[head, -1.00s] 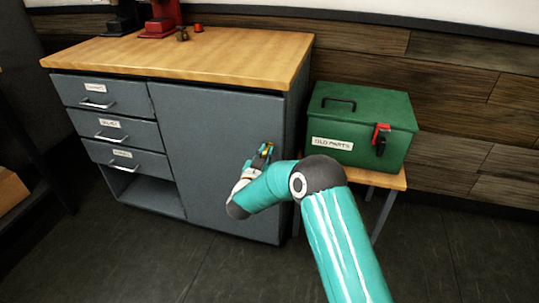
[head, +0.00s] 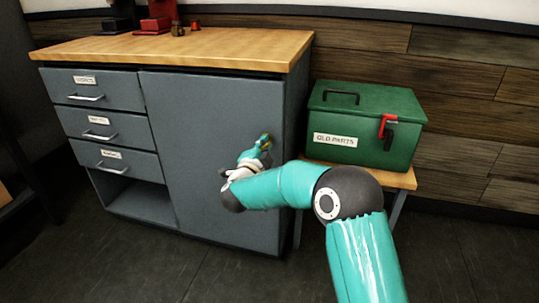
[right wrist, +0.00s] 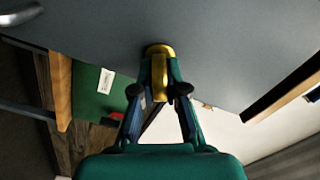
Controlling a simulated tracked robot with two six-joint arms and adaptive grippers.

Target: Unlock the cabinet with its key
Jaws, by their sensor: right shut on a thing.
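The grey cabinet (head: 195,140) stands under the wooden worktop, its door shut. My right gripper (head: 263,143) is at the right side of the cabinet door. In the right wrist view my right gripper (right wrist: 160,92) is shut on a brass-coloured piece, the key (right wrist: 159,60), whose far end meets the grey door face. The lock itself is hidden behind the key and fingers, so I cannot tell how deep the key sits or whether it is turned. My left gripper is not in view.
A green box (head: 365,125) labelled "OLD PARTS" with a red latch stands on a small wooden stand (head: 400,178) right of the cabinet. Three drawers (head: 100,120) with handles are at the left. Dark floor is clear in front.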

